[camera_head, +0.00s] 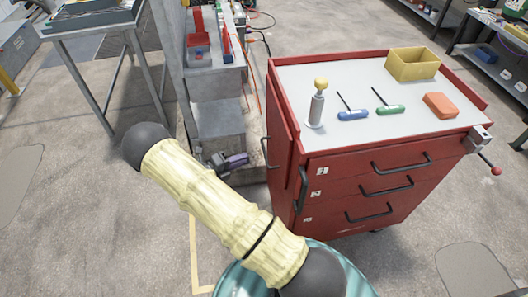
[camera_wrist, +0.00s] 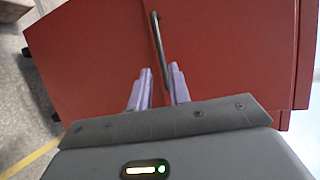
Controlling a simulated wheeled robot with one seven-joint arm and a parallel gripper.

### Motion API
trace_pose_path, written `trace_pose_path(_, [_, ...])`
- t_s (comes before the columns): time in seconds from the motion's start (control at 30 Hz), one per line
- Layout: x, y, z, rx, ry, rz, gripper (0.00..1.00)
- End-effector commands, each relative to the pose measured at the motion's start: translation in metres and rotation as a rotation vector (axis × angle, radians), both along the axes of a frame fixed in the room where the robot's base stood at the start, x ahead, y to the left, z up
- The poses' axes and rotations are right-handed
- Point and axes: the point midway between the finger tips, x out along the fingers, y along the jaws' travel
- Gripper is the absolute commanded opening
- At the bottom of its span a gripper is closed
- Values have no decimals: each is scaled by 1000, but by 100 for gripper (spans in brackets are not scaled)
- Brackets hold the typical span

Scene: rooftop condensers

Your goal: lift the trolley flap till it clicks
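The red trolley (camera_head: 340,180) stands right of centre in the head view. Its flap (camera_head: 282,120) hangs down along the trolley's left side. In the wrist view the red flap (camera_wrist: 230,55) fills most of the picture, with a dark bar handle (camera_wrist: 156,40) running down its middle. My gripper (camera_head: 246,159) is low at the flap's left, its purple fingers pointing toward it. In the wrist view my gripper (camera_wrist: 161,70) is open, and the handle's lower end shows between the fingertips. I cannot tell whether they touch it.
On the trolley top are a yellow bin (camera_head: 412,64), a yellow-knobbed grey post (camera_head: 317,105), blue (camera_head: 352,114) and green (camera_head: 389,108) tools and an orange block (camera_head: 440,105). A grey shelf unit (camera_head: 215,90) stands close on the left.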

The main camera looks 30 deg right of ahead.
Motion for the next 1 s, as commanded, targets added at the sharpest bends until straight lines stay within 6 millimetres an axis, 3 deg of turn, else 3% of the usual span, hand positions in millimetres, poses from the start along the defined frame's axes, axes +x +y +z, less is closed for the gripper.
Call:
trace_pose_path(0.53, [10, -91, -17, 1, 0, -3, 19])
trace_pose_path(0.93, [12, -101, -19, 1, -1, 0, 19])
trace_pose_path(1.0, [12, -101, -19, 1, 0, 0, 9])
